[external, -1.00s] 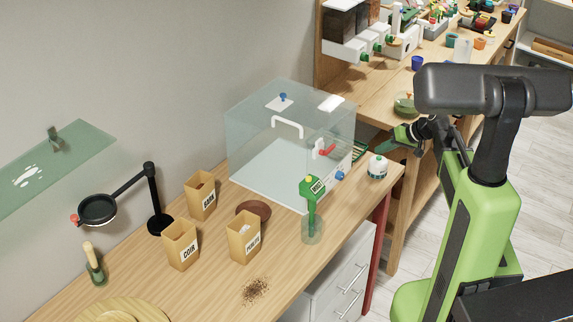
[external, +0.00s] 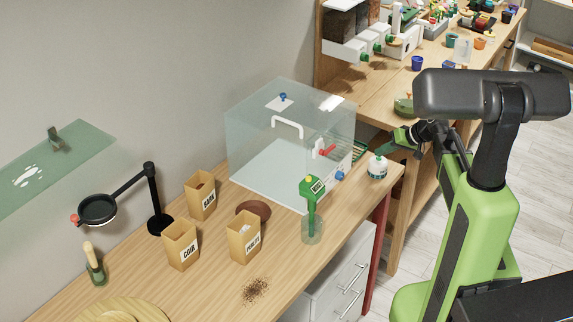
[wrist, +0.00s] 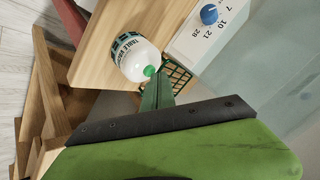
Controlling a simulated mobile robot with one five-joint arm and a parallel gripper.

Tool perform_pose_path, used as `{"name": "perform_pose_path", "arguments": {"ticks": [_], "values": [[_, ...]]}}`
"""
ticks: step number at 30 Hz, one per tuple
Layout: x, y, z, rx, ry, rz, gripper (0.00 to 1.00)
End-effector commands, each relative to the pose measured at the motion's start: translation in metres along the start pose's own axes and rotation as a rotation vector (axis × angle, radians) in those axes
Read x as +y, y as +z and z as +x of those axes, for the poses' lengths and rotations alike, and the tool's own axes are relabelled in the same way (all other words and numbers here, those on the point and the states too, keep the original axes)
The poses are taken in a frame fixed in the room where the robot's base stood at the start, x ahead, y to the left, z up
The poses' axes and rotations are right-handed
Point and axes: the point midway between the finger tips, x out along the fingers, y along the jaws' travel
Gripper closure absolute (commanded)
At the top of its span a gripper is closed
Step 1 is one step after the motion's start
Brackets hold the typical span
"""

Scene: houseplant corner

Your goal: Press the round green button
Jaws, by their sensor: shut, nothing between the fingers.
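The round green button (wrist: 149,71) sits on top of a white, rounded device (wrist: 132,54) with a dark printed label. In the external view the same white device (external: 377,168) stands at the right end of the wooden table, beside the clear box. My gripper (wrist: 156,77) is shut and empty, its green fingertips right at the button in the wrist view. In the external view my gripper (external: 382,151) is just above the device's top and partly covers it. I cannot tell whether the tips touch the button.
A clear box (external: 270,150) with a white handle stands left of the device; its panel has a blue knob (wrist: 209,14). A dark green grid (wrist: 178,76) lies beside the device. A green signpost (external: 312,200) and paper bags (external: 244,240) stand farther left on the table.

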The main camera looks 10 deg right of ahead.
Motion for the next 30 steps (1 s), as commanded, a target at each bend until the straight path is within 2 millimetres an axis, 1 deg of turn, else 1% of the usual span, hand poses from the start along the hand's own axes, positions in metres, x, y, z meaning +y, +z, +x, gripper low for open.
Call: {"name": "perform_pose_path", "arguments": {"ticks": [6, 17, 30], "values": [[-0.007, -0.007, -0.01, 0.0, 0.0, 0.0, 1.0], [-0.008, -0.008, -0.011, 0.0, 0.0, 0.0, 1.0], [-0.034, -0.034, -0.047, 0.0, 0.0, 0.0, 1.0]]}}
